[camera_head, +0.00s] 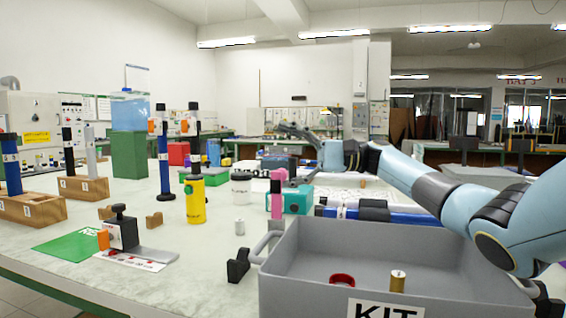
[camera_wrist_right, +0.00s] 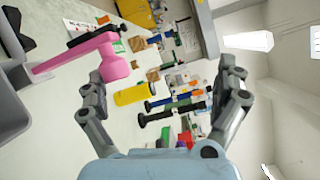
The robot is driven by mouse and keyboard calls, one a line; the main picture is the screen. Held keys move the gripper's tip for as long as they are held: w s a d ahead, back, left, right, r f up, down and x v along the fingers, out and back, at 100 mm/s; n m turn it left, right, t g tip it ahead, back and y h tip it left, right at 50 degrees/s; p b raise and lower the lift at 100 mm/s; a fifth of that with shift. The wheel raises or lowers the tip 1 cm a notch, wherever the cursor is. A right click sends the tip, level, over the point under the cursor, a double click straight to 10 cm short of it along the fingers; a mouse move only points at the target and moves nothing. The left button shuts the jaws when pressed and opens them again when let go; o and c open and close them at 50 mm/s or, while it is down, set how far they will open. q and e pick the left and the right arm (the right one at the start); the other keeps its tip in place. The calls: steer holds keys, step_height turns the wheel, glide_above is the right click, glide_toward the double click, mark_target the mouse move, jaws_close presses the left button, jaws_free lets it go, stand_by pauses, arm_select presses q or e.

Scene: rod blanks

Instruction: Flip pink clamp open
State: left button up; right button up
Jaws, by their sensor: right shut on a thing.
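A pink thing (camera_head: 276,207), which I take for the pink clamp, stands upright behind the grey bin and beside a teal block. The right wrist view shows a pink body with a long narrow part (camera_wrist_right: 115,65) left of the fingers. Whether it is flipped open I cannot tell. My right gripper (camera_head: 300,135) reaches over the far side of the table, above and behind the pink thing. My left gripper is not in view.
The grey KIT bin (camera_head: 420,250) fills the front right. A black clamp (camera_head: 122,230) with an orange tip stands by a green mat (camera_head: 70,246). A yellow cylinder (camera_head: 195,202) and a white jar (camera_head: 241,189) stand left of the pink thing. The teal block (camera_head: 298,198) is beside it.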

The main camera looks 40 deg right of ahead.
steer(key=shift+d+r, duration=0.1)
steer(key=shift+r, duration=0.55)
steer(key=shift+s+d+r, duration=0.1)
steer(key=shift+s+d, duration=0.1)
steer(key=shift+s, duration=0.2)
steer(key=shift+s+d, duration=0.15)
steer(key=shift+d, duration=0.1)
steer(key=c, duration=0.5)
steer(key=b+v, duration=0.2)
steer(key=v, duration=0.9)
steer(key=shift+s+d, duration=0.1)
steer(key=shift+c, duration=0.2)
